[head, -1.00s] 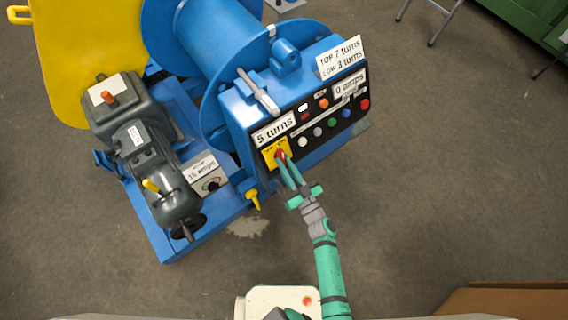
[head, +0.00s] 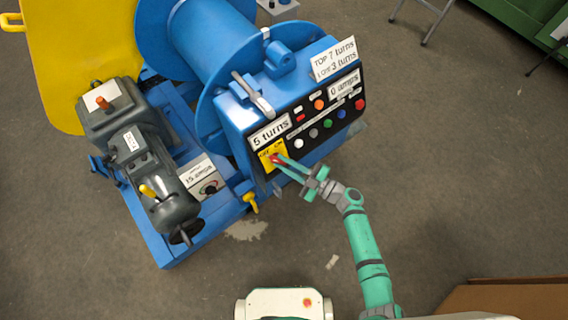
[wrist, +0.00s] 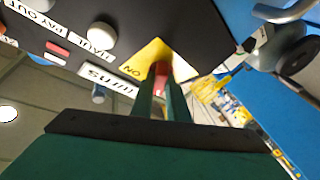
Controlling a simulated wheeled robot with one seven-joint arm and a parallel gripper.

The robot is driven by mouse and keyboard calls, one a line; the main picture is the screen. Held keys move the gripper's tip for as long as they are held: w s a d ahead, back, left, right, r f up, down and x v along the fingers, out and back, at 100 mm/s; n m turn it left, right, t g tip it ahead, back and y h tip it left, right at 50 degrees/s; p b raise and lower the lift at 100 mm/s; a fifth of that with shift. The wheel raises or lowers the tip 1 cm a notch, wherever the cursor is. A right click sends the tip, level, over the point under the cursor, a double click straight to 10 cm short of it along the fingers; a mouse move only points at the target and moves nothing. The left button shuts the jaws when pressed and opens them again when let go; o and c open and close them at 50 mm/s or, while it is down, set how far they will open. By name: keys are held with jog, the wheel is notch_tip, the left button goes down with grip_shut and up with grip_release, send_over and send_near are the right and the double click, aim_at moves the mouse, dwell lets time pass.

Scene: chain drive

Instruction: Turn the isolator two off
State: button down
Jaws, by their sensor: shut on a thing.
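The isolator is a red handle (head: 275,159) on a yellow plate (head: 266,164) marked OFF and ON, at the lower left of the black control panel. No "two" label can be read on it. My gripper (head: 279,161) reaches it from the right, its narrow fingers shut on the red handle. In the wrist view the red handle (wrist: 162,69) shows between the fingertips, in front of the yellow plate (wrist: 145,60), with the word ON beside it. The fingers partly hide the handle, so its exact angle is hard to tell.
The black panel (head: 312,125) holds several coloured buttons close to the gripper, and a "5 turns" display (head: 270,131) just above the isolator. A grey lever (head: 254,95) stands above. A yellow-handled part (head: 250,199) sits left of the gripper.

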jog(key=shift+r+n+g, duration=0.1)
jog(key=shift+n+g, duration=0.4)
jog(key=shift+n, duration=0.5)
jog(key=c, duration=1.7)
grip_release()
jog(key=shift+d, duration=0.1)
jog(key=shift+v, duration=5.3)
